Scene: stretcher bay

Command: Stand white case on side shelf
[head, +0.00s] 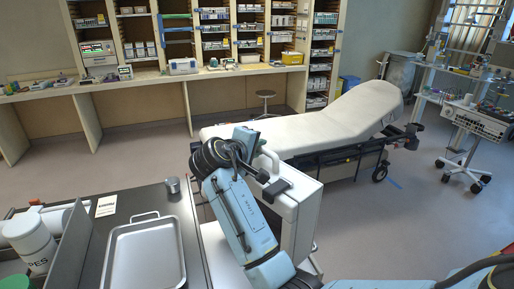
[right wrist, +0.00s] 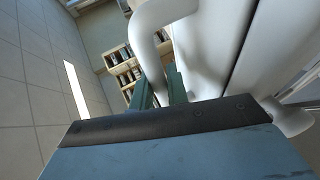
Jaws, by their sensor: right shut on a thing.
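The white case (head: 305,215) is upright in the head view, right of the dark worktop, with its handle (head: 269,157) on top. My right gripper (head: 262,172) is shut on this handle. In the right wrist view the dark green fingertips (right wrist: 160,98) are at the white handle (right wrist: 150,45), with the white case body (right wrist: 215,45) beside it. A pale low surface, apparently the side shelf (head: 222,258), shows between the worktop and the case. My arm hides much of it, and I cannot tell whether the case touches it. My left gripper is not in view.
The dark worktop (head: 108,235) holds a metal tray (head: 145,258), a small metal cup (head: 172,185), a white card (head: 106,206) and a white tub (head: 30,240). A stretcher (head: 320,130) stands behind the case. Clear floor (head: 400,225) lies to the right.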

